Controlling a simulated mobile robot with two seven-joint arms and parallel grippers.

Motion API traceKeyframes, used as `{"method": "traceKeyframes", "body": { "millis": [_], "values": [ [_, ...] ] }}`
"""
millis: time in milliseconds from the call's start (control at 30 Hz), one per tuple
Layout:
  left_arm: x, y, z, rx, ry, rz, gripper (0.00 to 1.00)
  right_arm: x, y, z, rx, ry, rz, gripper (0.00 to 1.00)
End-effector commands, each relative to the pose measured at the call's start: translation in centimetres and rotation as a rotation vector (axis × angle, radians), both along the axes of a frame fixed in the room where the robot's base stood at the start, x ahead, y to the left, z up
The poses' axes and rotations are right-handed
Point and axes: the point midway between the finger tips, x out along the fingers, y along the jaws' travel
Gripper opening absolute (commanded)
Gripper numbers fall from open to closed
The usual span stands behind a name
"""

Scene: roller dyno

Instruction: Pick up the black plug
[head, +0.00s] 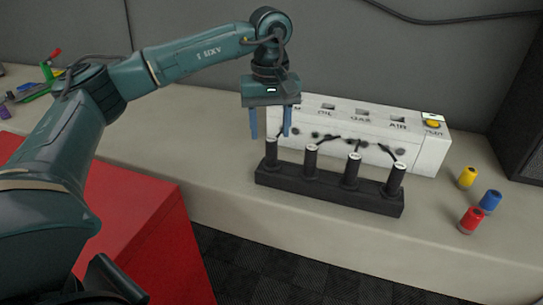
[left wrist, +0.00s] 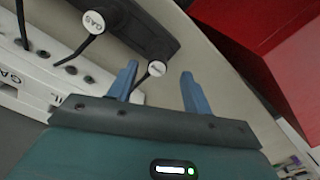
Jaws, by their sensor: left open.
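Several black plugs with round white caps stand upright in a black holder (head: 328,191) on the counter. The leftmost black plug (head: 271,155) is nearest my gripper; in the left wrist view its small white cap (left wrist: 156,68) shows between the fingers. Another black plug (head: 310,161) stands to its right; a cap marked GAS (left wrist: 93,22) shows in the left wrist view. Black cables run from plugs to the white box (head: 431,154) behind. My left gripper (head: 270,136) is open and empty, pointing down just above the leftmost plug. My right gripper is not in view.
A red cabinet (head: 150,235) is at the front left. Coloured tools (head: 45,82) lie far left. A dark box (head: 522,125) stands at the right edge.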

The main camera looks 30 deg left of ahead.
Motion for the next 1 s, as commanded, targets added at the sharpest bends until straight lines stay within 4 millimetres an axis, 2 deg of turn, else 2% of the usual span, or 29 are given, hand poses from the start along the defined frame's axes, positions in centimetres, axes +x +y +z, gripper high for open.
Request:
{"method": "traceKeyframes", "body": {
  "millis": [100,267,500,600,867,1000],
  "values": [
    [0.0,0.0,-1.3,-0.001,0.001,0.000,0.50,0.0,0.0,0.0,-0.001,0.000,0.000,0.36],
    [0.0,0.0,-2.3,0.000,0.001,0.000,0.50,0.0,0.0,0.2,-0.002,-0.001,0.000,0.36],
    [0.3,-0.1,-5.8,-0.001,0.002,0.000,0.50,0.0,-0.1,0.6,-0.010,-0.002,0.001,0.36],
    [0.3,-0.1,-6.6,-0.001,0.001,0.000,0.50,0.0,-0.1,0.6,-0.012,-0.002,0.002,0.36],
    [0.3,-0.1,-6.9,-0.001,-0.001,0.000,0.50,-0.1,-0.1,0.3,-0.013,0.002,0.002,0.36],
    [0.3,-0.1,-6.9,-0.001,-0.001,0.000,0.38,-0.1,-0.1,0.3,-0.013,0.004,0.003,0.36]
  ]
}}
